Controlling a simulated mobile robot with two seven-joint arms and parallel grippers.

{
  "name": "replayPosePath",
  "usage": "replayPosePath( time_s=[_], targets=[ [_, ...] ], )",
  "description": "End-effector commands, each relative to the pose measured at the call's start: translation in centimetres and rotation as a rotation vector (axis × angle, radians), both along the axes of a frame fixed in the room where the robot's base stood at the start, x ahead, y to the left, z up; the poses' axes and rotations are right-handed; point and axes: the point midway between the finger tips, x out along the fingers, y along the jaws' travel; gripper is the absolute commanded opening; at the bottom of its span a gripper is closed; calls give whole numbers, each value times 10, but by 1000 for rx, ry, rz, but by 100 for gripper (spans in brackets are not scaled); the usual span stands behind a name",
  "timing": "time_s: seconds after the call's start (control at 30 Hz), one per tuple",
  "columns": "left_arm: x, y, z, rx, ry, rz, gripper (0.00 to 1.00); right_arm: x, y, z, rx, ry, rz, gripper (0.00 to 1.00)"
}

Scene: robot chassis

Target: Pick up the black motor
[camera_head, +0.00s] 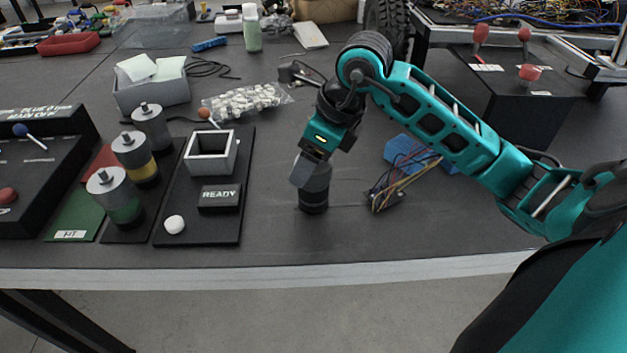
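A dark, black cylinder that looks like the black motor (314,200) stands upright on the dark table near the middle of the view. My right gripper (311,177) comes down over its upper part, with a grey finger in front of it. The motor's top is hidden, and I cannot tell whether the fingers press on it. Three grey-topped motors stand in a row at the left: one with a green band (116,198), one with a yellow band (136,160), and one further back (151,128) whose band colour is unclear. My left gripper is not in view.
A black board (172,215) with a square open box (211,152) and a READY block (220,197) lies left of the gripper. Blue blocks with wires (404,151) lie to its right. The table is clear towards the front edge.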

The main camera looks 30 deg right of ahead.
Motion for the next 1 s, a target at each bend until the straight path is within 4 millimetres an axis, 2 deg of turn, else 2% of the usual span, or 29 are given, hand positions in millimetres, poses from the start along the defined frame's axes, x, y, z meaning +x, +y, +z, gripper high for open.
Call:
replayPosePath(
  time_s=[0.07,0.4,0.8,1.0],
  targets=[
    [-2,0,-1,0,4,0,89,0,0,0,0,0,-1,32],
    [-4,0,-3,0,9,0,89,0,-1,0,-1,-2,-2,0],
    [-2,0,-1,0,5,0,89,1,0,3,0,-8,-2,0],
    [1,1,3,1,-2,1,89,1,0,14,1,-9,-1,0]
  ],
)
